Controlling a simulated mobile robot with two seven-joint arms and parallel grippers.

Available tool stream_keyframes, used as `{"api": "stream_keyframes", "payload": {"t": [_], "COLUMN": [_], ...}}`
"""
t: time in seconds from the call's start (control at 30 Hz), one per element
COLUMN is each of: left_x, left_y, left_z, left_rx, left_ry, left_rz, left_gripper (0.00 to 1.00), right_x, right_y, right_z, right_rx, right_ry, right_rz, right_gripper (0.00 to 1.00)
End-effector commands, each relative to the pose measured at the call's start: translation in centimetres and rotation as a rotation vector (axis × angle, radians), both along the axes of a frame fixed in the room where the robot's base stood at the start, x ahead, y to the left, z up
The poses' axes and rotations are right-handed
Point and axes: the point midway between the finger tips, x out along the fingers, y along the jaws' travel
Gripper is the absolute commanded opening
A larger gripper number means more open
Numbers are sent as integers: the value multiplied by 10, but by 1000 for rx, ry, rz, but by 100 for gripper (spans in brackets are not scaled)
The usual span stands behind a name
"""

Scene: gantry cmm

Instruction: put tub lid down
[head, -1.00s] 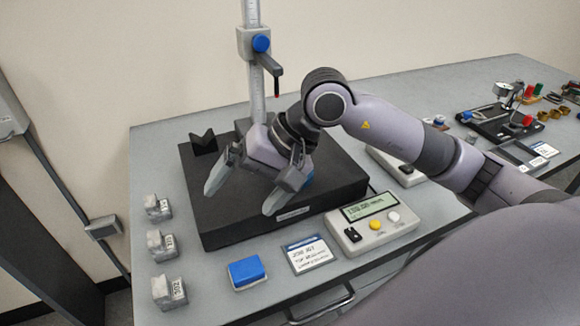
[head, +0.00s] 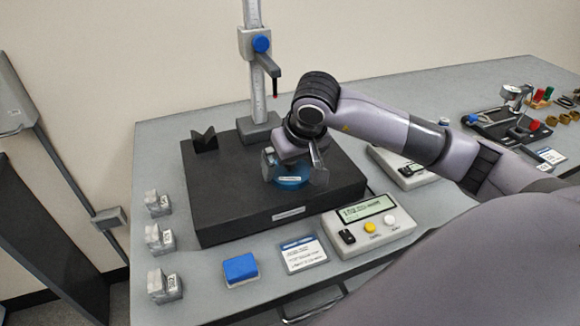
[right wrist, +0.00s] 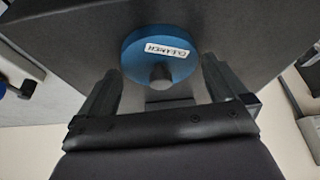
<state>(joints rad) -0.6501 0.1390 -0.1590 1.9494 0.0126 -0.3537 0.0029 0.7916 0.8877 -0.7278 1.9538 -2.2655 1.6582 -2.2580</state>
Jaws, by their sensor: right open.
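A round blue tub lid or lidded tub (head: 289,184) sits on the black surface plate (head: 215,218), near its right side. In the right wrist view, the blue piece (right wrist: 140,68) shows a white label that seems to read "CLEANER" and a dark round knob. I cannot tell whether the lid is on a tub or lies by itself. My right gripper (head: 293,172) is open, its fingers either side of the blue piece; its fingers also show in the right wrist view (right wrist: 160,88). I cannot tell whether they touch it. My left gripper is out of view.
A dark V-block (head: 204,140) is at the plate's back left. A display box (head: 372,224), a card (head: 304,254) and a blue block (head: 240,268) lie in front. Several metal blocks (head: 160,240) line the left.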

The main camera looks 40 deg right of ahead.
Motion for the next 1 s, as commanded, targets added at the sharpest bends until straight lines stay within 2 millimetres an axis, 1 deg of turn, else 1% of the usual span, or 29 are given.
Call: {"api": "stream_keyframes", "payload": {"t": [0.1, 0.3, 0.33, 0.37, 0.4, 0.43, 0.47, 0.5, 0.77, 0.87, 1.0], "left_x": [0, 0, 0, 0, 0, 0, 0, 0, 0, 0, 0], "left_y": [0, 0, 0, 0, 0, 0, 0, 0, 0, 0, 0], "left_z": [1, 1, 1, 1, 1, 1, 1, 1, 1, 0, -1], "left_rx": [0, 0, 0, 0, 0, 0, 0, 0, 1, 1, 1], "left_ry": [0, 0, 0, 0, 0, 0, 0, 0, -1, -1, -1], "left_rz": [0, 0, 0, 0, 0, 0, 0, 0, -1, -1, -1], "left_gripper": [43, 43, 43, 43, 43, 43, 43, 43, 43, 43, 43], "right_x": [2, 3, 3, 3, 3, 3, 3, 3, 3, 4, 4], "right_y": [0, 0, 0, 0, 0, 0, 0, 0, 0, 0, 0], "right_z": [-7, -8, -8, -8, -8, -8, -8, -8, -6, -1, 12], "right_rx": [0, -1, -1, 0, 0, 0, 0, -1, 1, 0, 1], "right_ry": [1, -1, -1, 0, 0, 0, 0, -1, -1, -3, -5], "right_rz": [1, 1, 1, 1, 1, 1, 1, 1, 0, 0, -1], "right_gripper": [100, 100, 97, 87, 74, 64, 64, 59, 59, 59, 59]}}
